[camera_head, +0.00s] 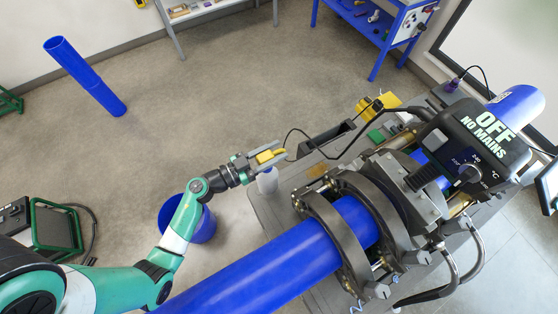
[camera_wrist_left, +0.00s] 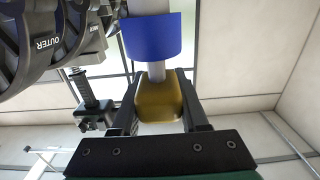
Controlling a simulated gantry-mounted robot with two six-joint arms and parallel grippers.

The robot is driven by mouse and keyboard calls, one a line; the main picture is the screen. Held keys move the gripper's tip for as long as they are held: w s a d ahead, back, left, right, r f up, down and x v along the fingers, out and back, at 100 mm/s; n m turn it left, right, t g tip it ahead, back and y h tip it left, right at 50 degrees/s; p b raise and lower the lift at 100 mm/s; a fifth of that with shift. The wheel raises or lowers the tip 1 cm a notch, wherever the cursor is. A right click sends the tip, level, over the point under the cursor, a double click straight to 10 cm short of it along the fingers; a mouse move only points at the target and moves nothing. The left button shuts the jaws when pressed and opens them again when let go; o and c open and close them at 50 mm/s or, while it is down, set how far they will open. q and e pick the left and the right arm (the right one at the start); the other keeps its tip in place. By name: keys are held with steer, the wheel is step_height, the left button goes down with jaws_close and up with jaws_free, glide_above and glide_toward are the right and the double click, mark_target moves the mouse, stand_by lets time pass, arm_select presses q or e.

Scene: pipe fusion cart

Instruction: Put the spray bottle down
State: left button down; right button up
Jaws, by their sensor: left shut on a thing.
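My left gripper (camera_head: 278,154) is shut on the spray bottle by its yellow head. In the head view, the white bottle body (camera_head: 268,181) hangs below the jaws, by the left edge of the grey cart (camera_head: 262,208). I cannot tell whether its base touches the cart. In the left wrist view, the yellow head (camera_wrist_left: 158,98) sits between the two dark fingers, with a white neck and blue band (camera_wrist_left: 151,38) beyond. My right gripper is not in view.
The fusion machine's clamps (camera_head: 330,225) hold a large blue pipe (camera_head: 255,270) close to my left arm. A black heater box (camera_head: 480,150) stands at the right. A dark tray (camera_head: 333,138) and yellow item (camera_head: 378,106) lie behind. A blue bin (camera_head: 202,228) stands on the floor.

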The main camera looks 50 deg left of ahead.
mark_target(268, 177)
arm_select(q)
steer(key=f+b, duration=0.1)
steer(key=d+f+b, duration=0.1)
steer(key=f, duration=0.1)
steer(key=d+f+b, duration=0.1)
steer(key=f, duration=0.1)
steer(key=shift+f, duration=0.15)
steer(key=shift+f, duration=0.15)
steer(key=shift+c, duration=2.1)
jaws_free()
